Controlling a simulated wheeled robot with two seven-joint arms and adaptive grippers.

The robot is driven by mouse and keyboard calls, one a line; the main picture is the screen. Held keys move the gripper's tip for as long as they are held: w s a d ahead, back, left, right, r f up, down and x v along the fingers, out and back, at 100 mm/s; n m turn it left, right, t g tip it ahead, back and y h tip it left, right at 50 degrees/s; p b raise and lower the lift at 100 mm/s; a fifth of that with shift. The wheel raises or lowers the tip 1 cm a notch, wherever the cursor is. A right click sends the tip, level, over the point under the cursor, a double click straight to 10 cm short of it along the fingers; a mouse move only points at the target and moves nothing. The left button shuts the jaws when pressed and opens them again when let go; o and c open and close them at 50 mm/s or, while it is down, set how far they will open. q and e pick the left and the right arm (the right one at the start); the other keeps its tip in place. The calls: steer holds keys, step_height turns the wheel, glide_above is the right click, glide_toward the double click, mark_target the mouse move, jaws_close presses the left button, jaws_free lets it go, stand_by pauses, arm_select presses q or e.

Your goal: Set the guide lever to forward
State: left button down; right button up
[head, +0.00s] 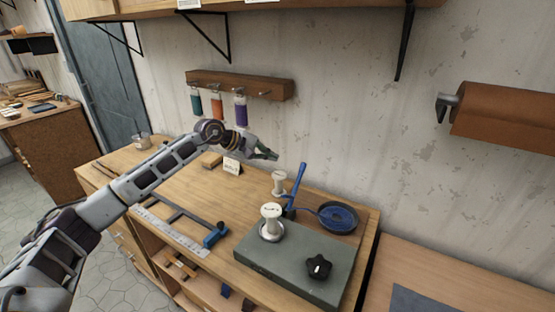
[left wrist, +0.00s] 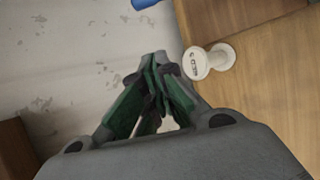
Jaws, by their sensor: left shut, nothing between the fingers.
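A blue lever (head: 297,183), which looks like the guide lever, stands up behind the grey plate, its top tilted slightly right. A small blue part at the top edge of the left wrist view (left wrist: 143,3) may be its end. My left gripper (head: 270,155) is shut and empty, above the back of the bench, left of the lever and apart from it. Its closed fingers also show in the left wrist view (left wrist: 153,62). My right gripper is in neither view. Any forward marking is too small to tell.
A white spool (head: 278,183) stands just left of the lever; another spool (head: 271,217) is on the grey plate (head: 290,262) with a black star knob (head: 318,266). A blue round dish (head: 338,217) lies right of the lever. A wooden rack (head: 240,84) hangs on the wall above.

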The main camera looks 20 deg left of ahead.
arm_select(q)
steer(key=shift+p+x, duration=0.5)
steer(key=shift+x, duration=2.8)
steer(key=shift+w+d+f, duration=0.15)
steer(key=shift+w+d, duration=0.1)
steer(key=shift+w+d+f+p, duration=0.3)
steer(key=shift+w+f, duration=0.05)
steer(key=shift+s+d+r+p, duration=0.25)
steer(key=shift+s+d+p, duration=0.15)
steer(key=shift+s+d, duration=0.25)
steer(key=shift+s+d+r+p, duration=0.3)
steer(key=shift+s+d+p, duration=0.1)
steer(key=shift+d, duration=0.4)
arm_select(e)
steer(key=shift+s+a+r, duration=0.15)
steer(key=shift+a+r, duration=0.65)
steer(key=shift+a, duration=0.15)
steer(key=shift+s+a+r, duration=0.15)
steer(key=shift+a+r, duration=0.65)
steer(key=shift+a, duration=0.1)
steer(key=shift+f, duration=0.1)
